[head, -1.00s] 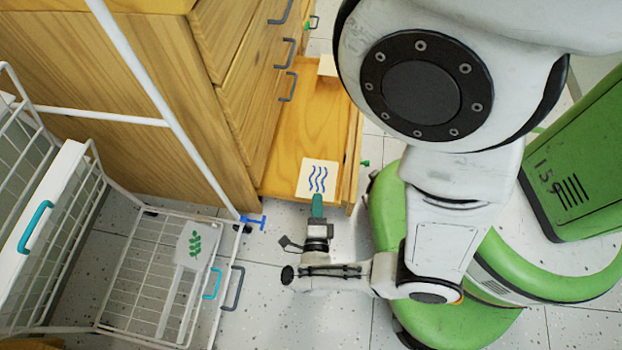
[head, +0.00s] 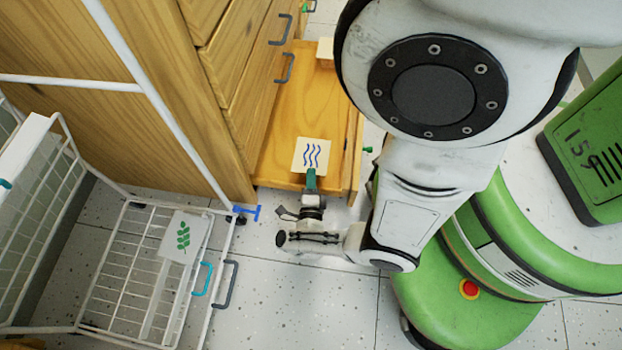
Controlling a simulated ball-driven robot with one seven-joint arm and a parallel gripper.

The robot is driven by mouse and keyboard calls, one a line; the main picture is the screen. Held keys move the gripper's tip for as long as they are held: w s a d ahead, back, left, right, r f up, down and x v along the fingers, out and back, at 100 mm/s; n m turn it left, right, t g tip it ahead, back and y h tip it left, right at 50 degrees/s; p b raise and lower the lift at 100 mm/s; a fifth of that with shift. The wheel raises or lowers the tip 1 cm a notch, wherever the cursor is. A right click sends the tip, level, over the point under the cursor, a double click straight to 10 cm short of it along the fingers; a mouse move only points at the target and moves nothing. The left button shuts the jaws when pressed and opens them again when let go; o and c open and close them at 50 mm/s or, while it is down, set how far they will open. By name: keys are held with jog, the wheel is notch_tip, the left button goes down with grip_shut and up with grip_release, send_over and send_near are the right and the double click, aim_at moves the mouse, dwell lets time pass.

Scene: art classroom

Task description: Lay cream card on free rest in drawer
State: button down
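The cream card (head: 311,155) has blue wavy lines on it. It is over the near end of the open wooden drawer (head: 285,120); I cannot tell whether it touches the drawer floor. My gripper (head: 311,178) is at the card's near edge, shut on it by its green end. The gripper reaches over the drawer's near side. A pale cream piece (head: 325,48) shows at the drawer's far end, partly hidden by my arm; I cannot tell if it is a card or a rest. No empty rest can be made out.
The wooden cabinet (head: 160,100) stands left of the drawer. A white wire basket (head: 125,265) with a green-leaf card (head: 183,237) is at the lower left, near a blue fitting (head: 244,212). Open tiled floor (head: 290,300) lies in front.

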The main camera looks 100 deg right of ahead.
jog(key=shift+f, duration=0.2)
jog(key=c, duration=1.4)
grip_release()
jog(key=shift+o, duration=0.2)
jog(key=shift+a+r, duration=0.1)
jog(key=shift+r, duration=0.05)
jog(key=w+a, duration=0.2)
jog(key=a, duration=0.9)
jog(key=shift+a, duration=0.35)
